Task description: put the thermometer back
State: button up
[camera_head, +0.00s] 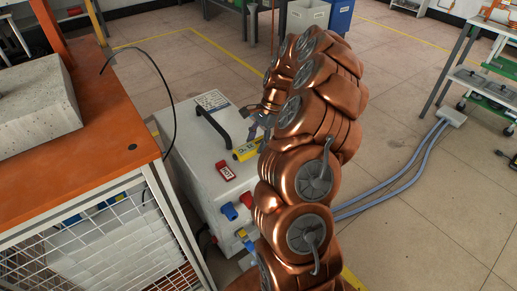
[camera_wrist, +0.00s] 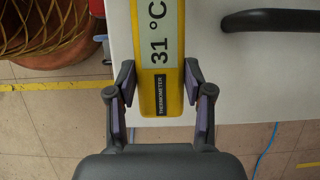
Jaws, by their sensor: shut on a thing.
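The yellow thermometer (camera_wrist: 147,60) is between the fingers of my gripper (camera_wrist: 159,82) in the wrist view. Its grey display reads 31 °C and its lower end points toward my palm. In the head view the thermometer (camera_head: 247,150) shows as a yellow bar with a display, over the top of the pale cabinet (camera_head: 184,143). My gripper (camera_head: 265,120) is at its right, partly hidden by my copper arm. The gripper is shut on the thermometer. I cannot tell whether the thermometer touches the cabinet top.
The cabinet has a black handle (camera_head: 213,125), a red switch (camera_head: 225,171) and blue and red sockets (camera_head: 229,211) at its front. A black cable (camera_head: 164,80) arches beside it. An orange-topped bench (camera_head: 115,125) with a concrete block (camera_head: 35,105) stands left.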

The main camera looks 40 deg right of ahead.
jog(key=shift+w+d+f, duration=0.1)
jog(key=shift+d, duration=0.3)
notch_tip(320, 180, down, 4)
jog(key=shift+r+b, duration=0.25)
jog(key=shift+b, duration=0.45)
jog(key=o, duration=1.2)
jog(key=shift+o, duration=0.2)
